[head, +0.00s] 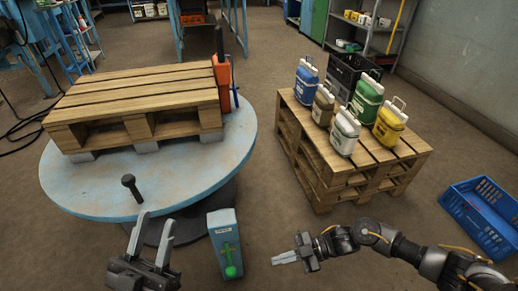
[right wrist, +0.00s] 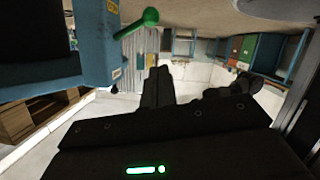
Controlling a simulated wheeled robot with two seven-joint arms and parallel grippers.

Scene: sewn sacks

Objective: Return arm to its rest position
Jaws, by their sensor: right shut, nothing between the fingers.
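My right gripper (head: 274,259) is at the bottom centre of the head view, its arm coming in from the right. Its fingers are together, point left and hold nothing. It is just right of a blue control box (head: 223,245) with a green-knobbed lever (head: 231,270). In the right wrist view the green knob (right wrist: 151,16) and blue box (right wrist: 60,50) show at the upper left, beyond the dark gripper body. My left gripper (head: 157,217) is at the bottom left, with its two fingers apart and nothing between them, in front of the round table.
A wooden pallet (head: 140,95) lies on a round light-blue turntable (head: 75,190). A blue crate (head: 485,205) is on the floor at right.

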